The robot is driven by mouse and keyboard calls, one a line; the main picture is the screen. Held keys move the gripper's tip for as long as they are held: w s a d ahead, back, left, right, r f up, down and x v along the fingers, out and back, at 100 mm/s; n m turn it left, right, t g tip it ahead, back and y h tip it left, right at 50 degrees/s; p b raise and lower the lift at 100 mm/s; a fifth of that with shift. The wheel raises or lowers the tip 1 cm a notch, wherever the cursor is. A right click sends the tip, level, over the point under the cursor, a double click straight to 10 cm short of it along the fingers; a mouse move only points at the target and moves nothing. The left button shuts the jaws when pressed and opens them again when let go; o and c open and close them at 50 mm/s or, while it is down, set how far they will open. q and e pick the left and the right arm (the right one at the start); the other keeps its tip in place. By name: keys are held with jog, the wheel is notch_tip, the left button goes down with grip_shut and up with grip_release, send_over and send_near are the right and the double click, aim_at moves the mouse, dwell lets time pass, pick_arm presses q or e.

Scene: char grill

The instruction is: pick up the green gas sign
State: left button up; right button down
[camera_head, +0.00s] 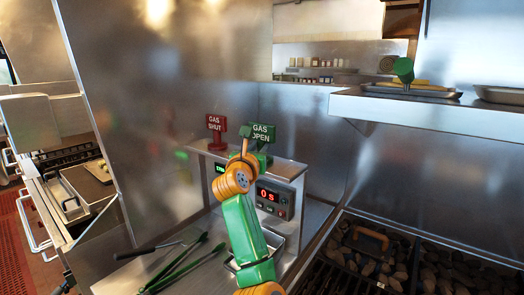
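The green sign reading GAS OPEN (262,132) stands upright on the right part of a metal ledge, on a green base. The red sign reading GAS SHUT (216,123) stands to its left. My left gripper (245,150) is at the green sign, at the end of my orange and green arm, and overlaps its lower left part in the picture. The fingers are small and seen from behind, so I cannot tell whether they are open or shut, or whether they touch the sign. My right gripper is not in view.
Under the ledge is a control box with a red display (268,195). Green-handled tongs (180,268) lie on the counter at lower left. A charcoal grill (375,260) is at lower right. A metal shelf (430,108) juts out at upper right, with trays on it.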

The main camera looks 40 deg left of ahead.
pick_arm(q)
grip_shut()
jog(key=shift+r, duration=0.15)
